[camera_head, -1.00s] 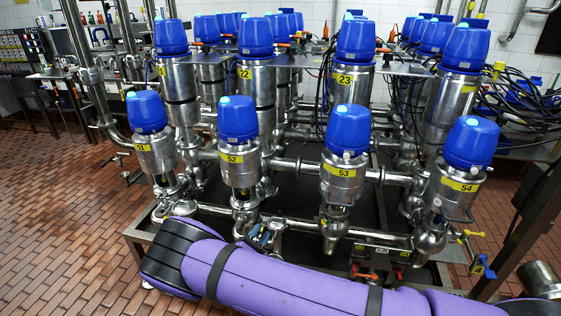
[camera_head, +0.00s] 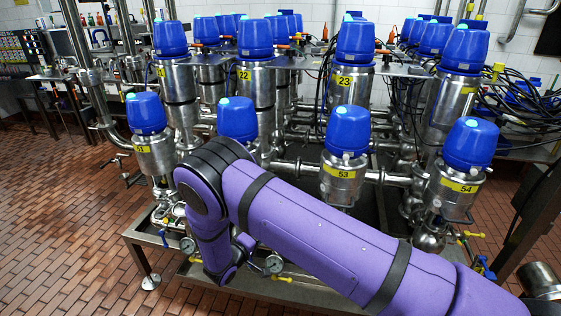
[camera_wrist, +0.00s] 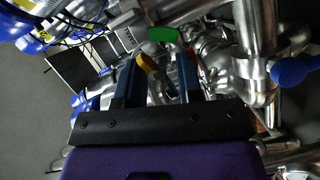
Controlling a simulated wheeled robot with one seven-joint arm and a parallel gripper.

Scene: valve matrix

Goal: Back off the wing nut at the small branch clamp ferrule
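In the wrist view my gripper (camera_wrist: 158,78) is open, its two dark fingers pointing among steel pipes. A yellow-orange piece (camera_wrist: 147,62) shows between the fingers, nearer the left one; I cannot tell whether it touches. Bright steel pipework (camera_wrist: 255,68) with collars stands just right of the fingers. The wing nut and the small branch clamp ferrule cannot be made out with certainty.
Valve 53 (camera_head: 346,150) and valve 54 (camera_head: 466,160) stand right of my elbow. Gauges (camera_head: 273,264) and a yellow handle (camera_head: 283,278) sit low at the frame's front. A green piece (camera_wrist: 163,34) and a blue handle (camera_wrist: 294,70) are close in the wrist view. Floor is clear at left.

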